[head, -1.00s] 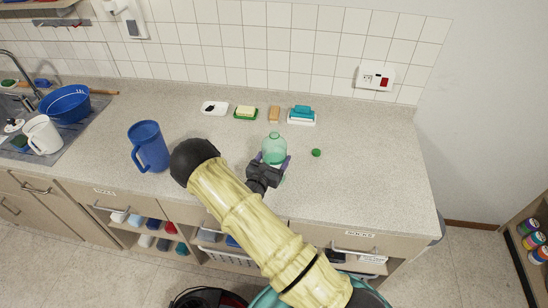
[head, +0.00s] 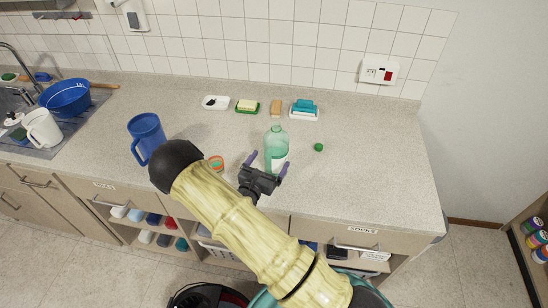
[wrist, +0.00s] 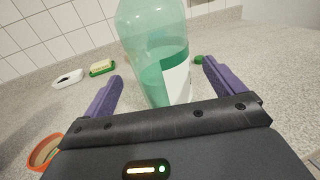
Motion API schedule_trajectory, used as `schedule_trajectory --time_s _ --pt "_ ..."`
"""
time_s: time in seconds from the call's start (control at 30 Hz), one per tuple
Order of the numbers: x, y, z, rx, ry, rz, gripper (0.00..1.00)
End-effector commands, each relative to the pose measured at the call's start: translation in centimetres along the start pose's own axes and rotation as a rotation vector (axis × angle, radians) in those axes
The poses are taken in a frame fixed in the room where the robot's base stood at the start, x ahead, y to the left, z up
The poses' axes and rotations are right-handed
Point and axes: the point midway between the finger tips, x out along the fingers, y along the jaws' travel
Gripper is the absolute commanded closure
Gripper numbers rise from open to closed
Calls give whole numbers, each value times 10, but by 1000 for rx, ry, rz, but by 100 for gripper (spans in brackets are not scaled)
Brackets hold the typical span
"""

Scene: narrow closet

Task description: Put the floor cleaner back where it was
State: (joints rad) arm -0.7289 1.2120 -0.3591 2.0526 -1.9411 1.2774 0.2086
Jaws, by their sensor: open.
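The floor cleaner looks to be the clear green bottle (head: 275,147) standing upright on the counter, with no cap on its neck. In the wrist view the bottle (wrist: 152,40) shows green liquid and a white label. My gripper (head: 267,162) is open, with its purple fingers just in front of the bottle. In the wrist view the fingers (wrist: 163,88) are spread wide on either side of the bottle's lower part, and nothing is held. A small green cap (head: 319,147) lies on the counter to the right of the bottle.
A blue pitcher (head: 147,138) stands to the left. A small orange-rimmed round item (head: 216,163) sits beside my arm. Several soap dishes and sponges (head: 247,106) line the back. The counter's right side (head: 380,170) is clear. Shelves are below the counter.

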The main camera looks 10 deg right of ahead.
Motion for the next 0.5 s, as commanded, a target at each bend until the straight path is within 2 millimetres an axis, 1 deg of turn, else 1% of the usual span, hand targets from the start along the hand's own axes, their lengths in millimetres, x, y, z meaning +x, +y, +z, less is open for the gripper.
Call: schedule_trajectory --time_s 0.03,0.1,0.23,0.37,0.5 --pt "-11 1 -4 1 1 3 6" --pt "-26 1 -4 1 1 4 6" --pt "-48 1 -3 1 -1 3 6" --pt "-61 0 -1 1 0 1 6" --pt "-66 0 0 1 0 0 6"
